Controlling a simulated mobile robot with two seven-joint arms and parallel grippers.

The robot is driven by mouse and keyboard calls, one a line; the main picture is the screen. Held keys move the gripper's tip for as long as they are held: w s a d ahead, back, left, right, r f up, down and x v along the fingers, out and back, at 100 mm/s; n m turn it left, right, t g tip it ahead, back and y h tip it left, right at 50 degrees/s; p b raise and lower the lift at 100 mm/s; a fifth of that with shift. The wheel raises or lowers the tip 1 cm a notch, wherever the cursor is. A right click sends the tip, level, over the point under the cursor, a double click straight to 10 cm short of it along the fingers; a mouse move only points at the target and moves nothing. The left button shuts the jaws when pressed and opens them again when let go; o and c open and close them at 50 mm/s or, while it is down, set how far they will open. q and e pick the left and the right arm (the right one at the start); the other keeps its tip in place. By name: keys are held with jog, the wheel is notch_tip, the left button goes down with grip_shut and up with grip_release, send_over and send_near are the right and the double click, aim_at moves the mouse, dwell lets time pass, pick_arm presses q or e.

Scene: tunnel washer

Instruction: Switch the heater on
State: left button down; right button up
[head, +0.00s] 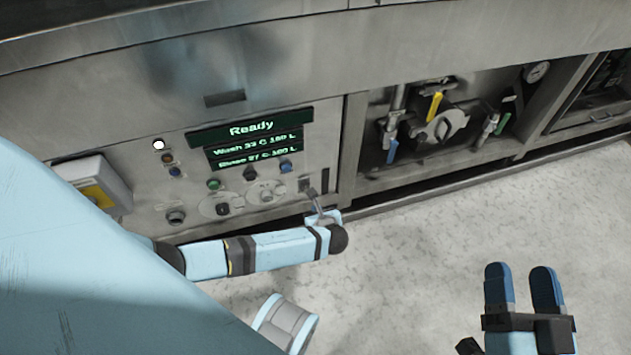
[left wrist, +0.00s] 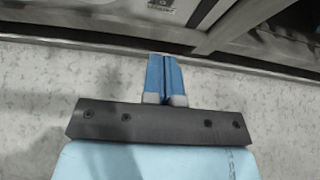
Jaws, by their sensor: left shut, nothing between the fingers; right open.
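The control panel (head: 148,218) of the washer is at the left in the head view. Its display (head: 250,130) reads "Ready" with wash and rinse lines below. Under it are a green button (head: 213,184), a black knob (head: 222,209), another dark knob (head: 250,174) and a blue button (head: 286,167). Labels are too small to read, so I cannot tell which is the heater switch. My left gripper (left wrist: 163,75) is shut and empty, below the panel's lower right; its fingertips are not clear in the head view. My right gripper (head: 525,284) is open and empty over the floor.
A white indicator (head: 158,145) is at the panel's upper left. A yellow-and-grey box (head: 96,182) sticks out at the left. An open bay with a yellow-handled valve (head: 434,106) and a gauge (head: 537,72) lies right of the panel. The speckled floor (head: 420,260) is clear.

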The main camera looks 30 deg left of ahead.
aim_at(305, 186)
pick_arm(q)
jog(key=b+x, duration=0.1)
jog(key=x, duration=0.2)
jog(key=r+b+x, duration=0.1)
jog(key=b+x, duration=0.1)
jog(key=x, duration=0.1)
jog(key=b+x, duration=0.1)
jog(key=x, duration=0.2)
jog(key=shift+w+a, duration=0.45)
jog(key=shift+a, duration=0.05)
jog(key=shift+w+a+r+b, duration=0.3)
jog(key=shift+w+a+b, duration=0.05)
jog(key=shift+w+a, duration=0.15)
pick_arm(e)
notch_tip(305, 186, down, 8)
jog(key=g, duration=0.3)
jog(key=shift+w+a+n, duration=0.2)
jog(key=shift+a+n, duration=0.2)
jog(key=shift+r, duration=0.2)
